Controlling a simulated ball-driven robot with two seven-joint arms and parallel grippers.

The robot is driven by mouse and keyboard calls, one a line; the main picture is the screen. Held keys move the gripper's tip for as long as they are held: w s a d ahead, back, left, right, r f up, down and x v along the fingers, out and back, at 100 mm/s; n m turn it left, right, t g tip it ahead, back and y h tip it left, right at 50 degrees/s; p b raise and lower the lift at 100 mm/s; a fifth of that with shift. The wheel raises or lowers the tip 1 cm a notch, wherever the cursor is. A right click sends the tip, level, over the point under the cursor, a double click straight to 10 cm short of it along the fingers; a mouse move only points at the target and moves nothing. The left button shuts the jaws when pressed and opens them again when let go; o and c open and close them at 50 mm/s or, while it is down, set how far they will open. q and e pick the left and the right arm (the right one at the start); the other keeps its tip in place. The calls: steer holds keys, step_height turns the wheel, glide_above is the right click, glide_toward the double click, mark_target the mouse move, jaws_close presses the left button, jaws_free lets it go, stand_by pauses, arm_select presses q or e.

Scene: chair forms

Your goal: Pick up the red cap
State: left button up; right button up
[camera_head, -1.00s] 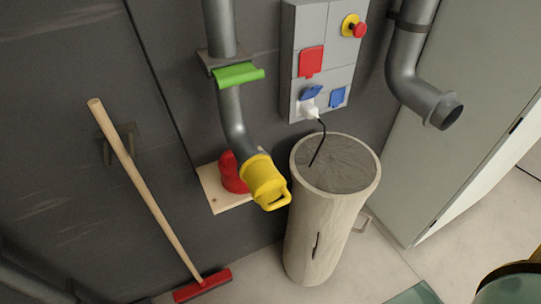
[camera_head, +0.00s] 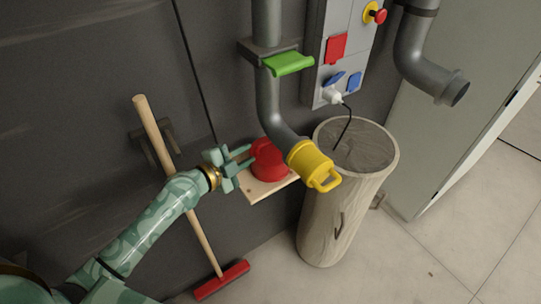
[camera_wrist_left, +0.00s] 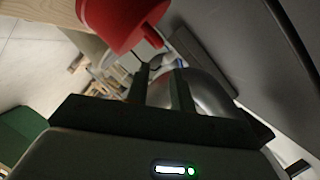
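The red cap (camera_head: 268,160) sits on a small wooden shelf (camera_head: 258,188) on the dark wall, just left of the yellow cap (camera_head: 310,162) on the pipe end. My left gripper (camera_head: 243,162) is just left of the red cap, its fingers pointing toward it. In the left wrist view the red cap (camera_wrist_left: 120,18) is at the top, above and left of the fingertips. A gap shows between the two fingers (camera_wrist_left: 160,72), and nothing is held. Whether a finger touches the cap is not clear. My right gripper is out of view.
A wooden-handled red broom (camera_head: 222,281) leans on the wall behind my left arm. A tall round bin (camera_head: 335,215) stands to the right of the shelf. The grey pipe (camera_head: 272,105) with a green handle (camera_head: 288,64) comes down above the shelf.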

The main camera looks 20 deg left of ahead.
mark_target(270, 143)
arm_select(q)
steer(key=x, duration=0.3)
steer(key=b+x, duration=0.1)
steer(key=x, duration=0.7)
steer(key=shift+f, duration=0.3)
steer(key=shift+s, duration=0.1)
jaws_close()
stand_by(0.7)
